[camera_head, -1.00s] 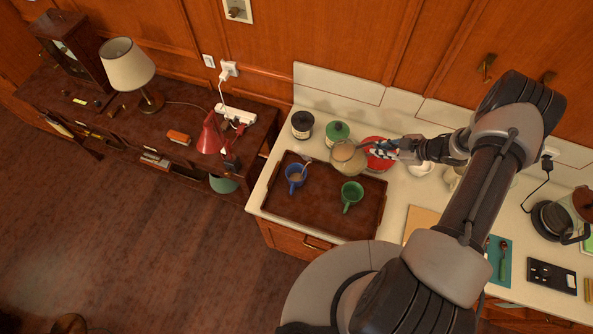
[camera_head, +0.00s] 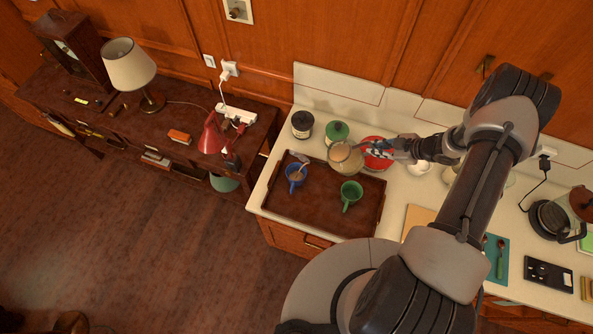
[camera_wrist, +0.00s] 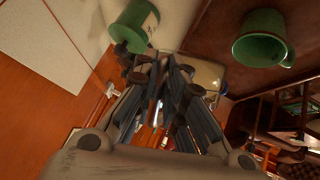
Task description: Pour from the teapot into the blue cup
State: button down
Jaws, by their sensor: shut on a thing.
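My gripper (camera_head: 378,151) is shut on the glass teapot (camera_head: 344,157), which holds a pale brown liquid. The teapot looks tilted, above the tray's back right edge. The blue cup (camera_head: 293,184) stands on the brown tray (camera_head: 312,219), left of the teapot and apart from it, with a spoon (camera_head: 303,168) in it. Whether any liquid is flowing is too small to tell. In the wrist view my fingers (camera_wrist: 165,80) cover most of the teapot; a pale glassy part (camera_wrist: 206,74) shows beyond them.
A green cup (camera_head: 351,190) stands on the tray right of the blue cup; it also shows in the wrist view (camera_wrist: 260,47). Dark (camera_head: 302,125) and green (camera_head: 337,131) canisters stand behind the tray. A red bowl (camera_head: 377,161) is close by my gripper. The tray's front is clear.

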jog(key=shift+a+r, duration=0.15)
jog(key=shift+a, duration=0.05)
dwell(0.3)
jog(key=shift+a, duration=0.15)
jog(key=shift+p, duration=0.3)
jog(key=shift+a, duration=0.2)
